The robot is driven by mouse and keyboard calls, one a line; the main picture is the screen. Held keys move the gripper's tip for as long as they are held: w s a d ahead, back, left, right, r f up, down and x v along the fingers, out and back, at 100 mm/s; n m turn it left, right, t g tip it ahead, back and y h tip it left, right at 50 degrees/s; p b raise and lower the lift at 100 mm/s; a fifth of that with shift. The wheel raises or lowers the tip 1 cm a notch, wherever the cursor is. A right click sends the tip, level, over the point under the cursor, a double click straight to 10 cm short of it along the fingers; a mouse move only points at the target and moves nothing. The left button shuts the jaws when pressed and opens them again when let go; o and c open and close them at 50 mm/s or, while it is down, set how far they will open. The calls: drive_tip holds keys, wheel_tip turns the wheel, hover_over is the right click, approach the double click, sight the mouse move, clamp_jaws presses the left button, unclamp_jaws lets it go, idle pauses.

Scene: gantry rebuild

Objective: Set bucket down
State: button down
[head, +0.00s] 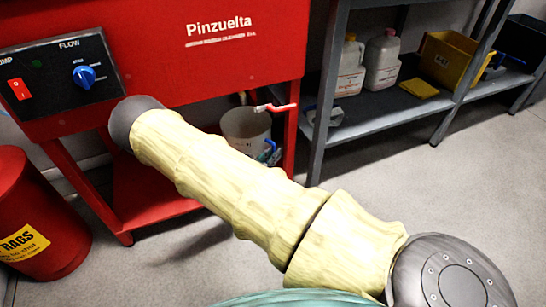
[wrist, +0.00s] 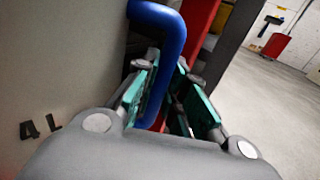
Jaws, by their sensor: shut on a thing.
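The grey bucket (head: 246,128) shows in the head view below the red Pinzuelta machine, under its red-handled valve (head: 276,107). My arm hides its lower part, so I cannot tell whether its base touches anything. In the wrist view the bucket's wall (wrist: 62,70), marked "4 L", fills the left side. Its blue handle (wrist: 172,45) comes down between the green-padded fingers of my gripper (wrist: 165,78), which is shut on it. In the head view my gripper is mostly hidden behind my arm.
The red machine (head: 180,85) stands on red legs with a low red shelf. A grey rack (head: 390,112) on the right holds jugs (head: 382,62) and a yellow bin (head: 450,58). A red rags can (head: 38,215) stands at left. The floor at right is clear.

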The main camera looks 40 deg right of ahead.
drive_tip(key=shift+f, duration=0.1)
drive_tip(key=c, duration=1.5)
unclamp_jaws()
